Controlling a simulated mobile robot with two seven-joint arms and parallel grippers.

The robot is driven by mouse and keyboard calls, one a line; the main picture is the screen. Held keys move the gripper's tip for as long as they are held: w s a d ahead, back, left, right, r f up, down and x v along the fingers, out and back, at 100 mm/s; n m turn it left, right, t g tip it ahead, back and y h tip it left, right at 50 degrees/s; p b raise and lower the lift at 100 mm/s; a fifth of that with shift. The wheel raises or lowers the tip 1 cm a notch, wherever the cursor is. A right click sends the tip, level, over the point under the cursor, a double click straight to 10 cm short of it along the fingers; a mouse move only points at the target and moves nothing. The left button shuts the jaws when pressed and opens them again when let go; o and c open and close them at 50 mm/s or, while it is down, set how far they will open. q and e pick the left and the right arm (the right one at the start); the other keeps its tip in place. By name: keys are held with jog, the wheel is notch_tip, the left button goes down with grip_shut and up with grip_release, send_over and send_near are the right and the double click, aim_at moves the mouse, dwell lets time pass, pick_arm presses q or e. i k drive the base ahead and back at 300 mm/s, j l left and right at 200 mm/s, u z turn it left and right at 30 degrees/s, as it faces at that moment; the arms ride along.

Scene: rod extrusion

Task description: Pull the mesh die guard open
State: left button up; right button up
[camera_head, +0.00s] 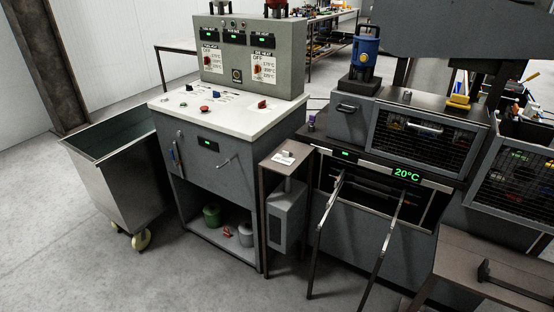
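A framed dark mesh guard (428,141) covers the front of the grey machine's upper housing at the right. It looks shut, with a pale handle-like bar (424,127) near its top. A second framed mesh panel (515,183) is further right and is partly cut off by the picture edge. I cannot tell for certain which of the two is the die guard. Neither of my grippers shows in the head view.
A green 20°C display (407,175) sits below the first mesh. Two metal rails (328,222) slope down in front of the machine. A brown table (500,262) stands at the lower right. A control cabinet (215,150) and wheeled bin (122,185) are left; floor at lower left is clear.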

aim_at(549, 152)
jog(key=l+z, duration=0.15)
jog(key=z, duration=0.55)
jog(key=i+l+z, duration=0.35)
jog(key=l, duration=0.15)
jog(key=i+l+z, duration=0.25)
jog(key=l+z, duration=0.15)
jog(key=i+l, duration=0.55)
jog(key=l+z, duration=0.05)
jog(key=l, duration=0.05)
